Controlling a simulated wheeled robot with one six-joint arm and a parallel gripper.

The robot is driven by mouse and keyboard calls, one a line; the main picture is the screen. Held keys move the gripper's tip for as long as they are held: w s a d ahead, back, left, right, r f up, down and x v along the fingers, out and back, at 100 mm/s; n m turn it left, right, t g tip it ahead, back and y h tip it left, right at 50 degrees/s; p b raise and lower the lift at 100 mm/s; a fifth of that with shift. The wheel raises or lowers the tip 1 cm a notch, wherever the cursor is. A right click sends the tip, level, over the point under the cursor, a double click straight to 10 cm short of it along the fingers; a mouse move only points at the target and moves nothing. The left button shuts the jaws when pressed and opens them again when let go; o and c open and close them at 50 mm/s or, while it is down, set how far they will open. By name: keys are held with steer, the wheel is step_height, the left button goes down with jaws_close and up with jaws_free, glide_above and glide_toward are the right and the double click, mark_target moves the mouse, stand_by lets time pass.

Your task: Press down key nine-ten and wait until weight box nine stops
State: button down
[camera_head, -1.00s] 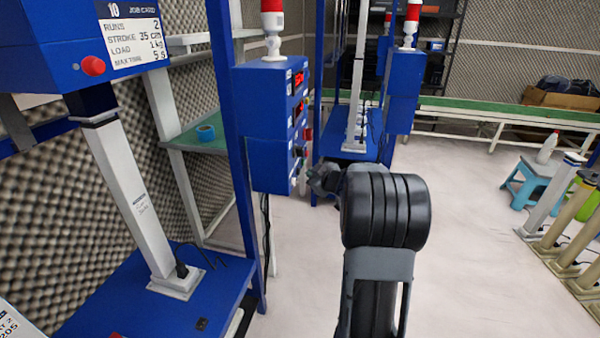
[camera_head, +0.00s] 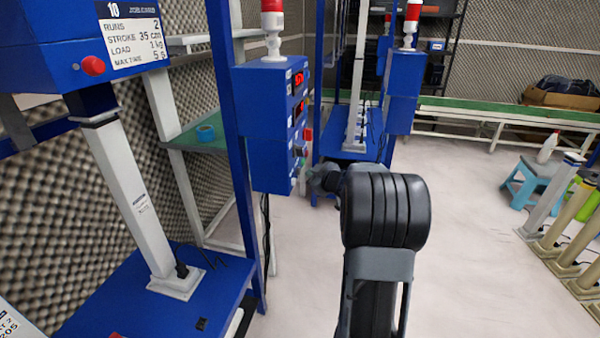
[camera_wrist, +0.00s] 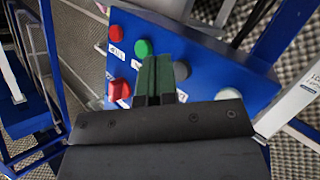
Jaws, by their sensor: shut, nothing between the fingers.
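A blue control box (camera_head: 262,125) with small red displays hangs on a blue post in the head view. Its panel fills the middle of the wrist view (camera_wrist: 225,75), with a red button (camera_wrist: 116,33), a green button (camera_wrist: 144,48), a red switch (camera_wrist: 118,89) and a dark knob (camera_wrist: 181,70). My gripper (camera_wrist: 157,62) is shut and empty, its fingertips over the panel between the green button and the knob. Whether it touches is unclear. In the head view my gripper (camera_head: 312,182) is beside the box's lower front. I cannot make out a key marked nine-ten or a box marked nine.
A blue box with a job card marked 10 (camera_head: 135,40) and a red button is at upper left, above a pale column (camera_head: 135,200) on a blue base. A stool with a white bottle (camera_head: 547,148) and several posts stand at right. The floor between is clear.

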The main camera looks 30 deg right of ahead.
steer(key=shift+w+a, duration=0.3)
